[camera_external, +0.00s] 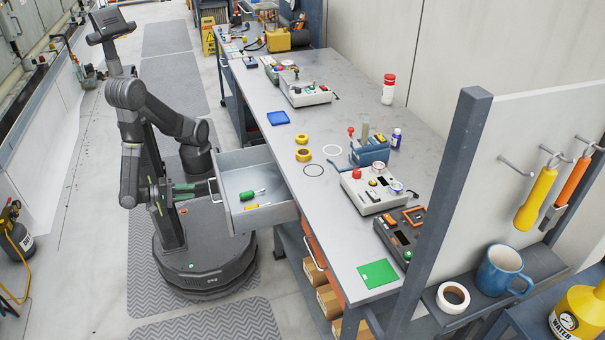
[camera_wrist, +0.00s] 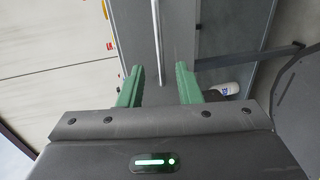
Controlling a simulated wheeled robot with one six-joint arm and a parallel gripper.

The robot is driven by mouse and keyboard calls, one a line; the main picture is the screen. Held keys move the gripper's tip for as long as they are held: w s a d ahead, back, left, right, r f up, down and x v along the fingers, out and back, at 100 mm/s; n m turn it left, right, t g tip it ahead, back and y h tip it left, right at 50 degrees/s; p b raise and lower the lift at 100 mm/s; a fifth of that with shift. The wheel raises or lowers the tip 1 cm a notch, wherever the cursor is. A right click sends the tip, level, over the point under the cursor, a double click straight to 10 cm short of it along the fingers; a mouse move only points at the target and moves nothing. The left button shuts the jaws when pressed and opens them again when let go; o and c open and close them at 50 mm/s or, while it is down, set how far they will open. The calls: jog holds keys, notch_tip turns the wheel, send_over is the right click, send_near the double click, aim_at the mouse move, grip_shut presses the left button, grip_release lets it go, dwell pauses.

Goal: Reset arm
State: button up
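My gripper (camera_external: 196,190) is beside the open drawer (camera_external: 262,217) on the left side of the workbench. Its green fingers point at the drawer's pale handle (camera_external: 213,191). In the wrist view my gripper (camera_wrist: 158,78) has its two fingers wide apart, with the handle (camera_wrist: 156,35) as a pale bar lined up with the gap. I cannot tell whether the handle lies between the fingertips or just beyond them. The drawer holds a green-handled screwdriver (camera_external: 251,194) and a small yellow tool (camera_external: 257,206). My arm is bent, with the forearm low near the drawer.
The drawer juts out close to my base. Open floor (camera_external: 90,220) lies to the left.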

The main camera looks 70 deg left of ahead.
aim_at(210, 189)
jog(key=shift+s, duration=0.2)
jog(key=shift+w, duration=0.1)
jog(key=shift+b+x, duration=1.15)
jog(key=shift+x, duration=3.35)
jog(key=shift+r, duration=0.25)
jog(key=f+p+v, duration=0.1)
jog(key=p+v, duration=0.1)
jog(key=v, duration=0.7)
jog(key=x, duration=0.5)
jog(key=shift+w+r, duration=0.15)
jog(key=shift+w, duration=0.3)
